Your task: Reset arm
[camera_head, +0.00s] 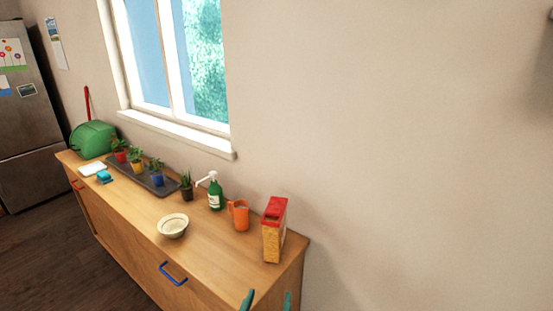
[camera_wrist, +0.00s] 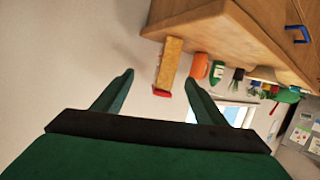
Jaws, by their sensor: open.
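My gripper (camera_head: 267,300) shows at the bottom edge of the head view as two green fingertips, in front of the counter's right end. In the wrist view my gripper (camera_wrist: 158,84) has its two fingers spread wide with nothing held between them. The wrist view is turned over, with the counter at the top. The red and yellow box (camera_head: 274,230) stands on the counter beyond the fingers; it also shows between the fingertips in the wrist view (camera_wrist: 170,62), apart from them. Most of my arm is out of view.
The wooden counter (camera_head: 125,210) carries an orange mug (camera_head: 238,214), a green pump bottle (camera_head: 215,194), a bowl (camera_head: 172,226), several potted plants on a dark tray (camera_head: 166,188), and a green container (camera_head: 92,140). A window (camera_head: 180,60) and bare wall (camera_head: 400,150) stand behind. A fridge (camera_head: 25,110) is at left.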

